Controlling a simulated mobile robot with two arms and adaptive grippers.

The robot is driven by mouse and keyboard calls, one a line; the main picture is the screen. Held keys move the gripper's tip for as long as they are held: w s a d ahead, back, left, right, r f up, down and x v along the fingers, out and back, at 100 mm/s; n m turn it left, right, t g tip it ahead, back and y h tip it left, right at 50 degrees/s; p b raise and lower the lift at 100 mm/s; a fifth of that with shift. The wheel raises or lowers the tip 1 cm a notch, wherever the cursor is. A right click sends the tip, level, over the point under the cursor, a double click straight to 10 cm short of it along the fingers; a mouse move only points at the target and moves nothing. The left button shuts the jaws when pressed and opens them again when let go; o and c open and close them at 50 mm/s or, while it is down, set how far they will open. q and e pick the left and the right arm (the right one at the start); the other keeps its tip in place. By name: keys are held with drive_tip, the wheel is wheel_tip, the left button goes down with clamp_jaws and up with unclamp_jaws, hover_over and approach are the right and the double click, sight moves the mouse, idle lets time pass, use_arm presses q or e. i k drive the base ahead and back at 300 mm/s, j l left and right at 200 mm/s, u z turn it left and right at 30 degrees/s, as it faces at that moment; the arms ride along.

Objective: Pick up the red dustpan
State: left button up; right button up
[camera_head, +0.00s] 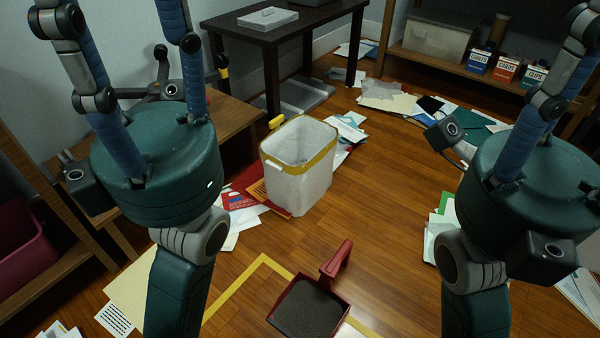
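The red dustpan (310,306) lies on the wooden floor at the bottom centre. Its dark pan faces up and its red handle rises toward the back right. My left gripper (118,25) points upward at the left, with blue fingers spread wide and nothing seen between them. My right gripper (568,65) points upward at the right, its blue fingers apart and cut off by the picture edge. Both grippers are well apart from the dustpan, which lies between my two arms. The fingertips are out of frame.
A white bin (300,185) with a yellow rim stands behind the dustpan, papers around it. A yellow floor line (238,288) runs beside the dustpan. A dark table (290,30) stands at the back, and a shelf with boxes (505,69) at the back right. Bare floor lies right of the bin.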

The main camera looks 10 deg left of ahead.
sight(309, 306)
drive_tip(key=i+l+u, duration=0.15)
drive_tip(key=l, duration=0.5)
drive_tip(key=l+u, duration=0.1)
drive_tip(key=l, duration=0.55)
